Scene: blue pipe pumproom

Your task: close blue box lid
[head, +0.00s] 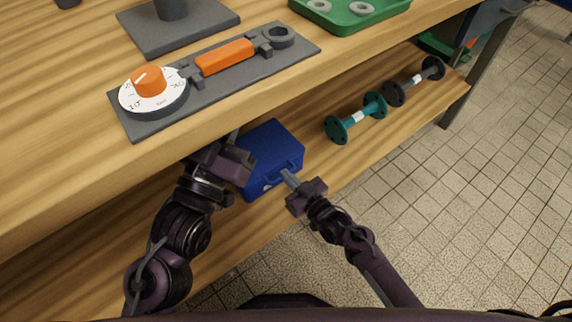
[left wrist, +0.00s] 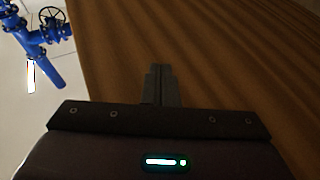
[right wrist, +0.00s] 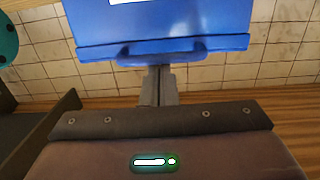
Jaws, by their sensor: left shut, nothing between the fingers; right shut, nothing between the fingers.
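The blue box (head: 272,148) sits on the lower wooden shelf, partly hidden behind my left gripper. In the head view its lid looks down, but I cannot tell whether it is fully closed. My right gripper (head: 287,175) is shut and empty at the box's handle side. In the right wrist view its fingertips (right wrist: 160,70) are just below the blue handle (right wrist: 160,50); contact is unclear. My left gripper (head: 236,137) is shut and empty at the box's left side, under the tabletop edge. In the left wrist view its fingers (left wrist: 158,72) point along brown wood.
The tabletop above overhangs the shelf and carries a grey panel (head: 215,85) with an orange dial and a green tray (head: 345,22). A teal flanged pipe (head: 357,117) and a dark one (head: 413,82) lie on the shelf to the right. Tiled floor is open at right.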

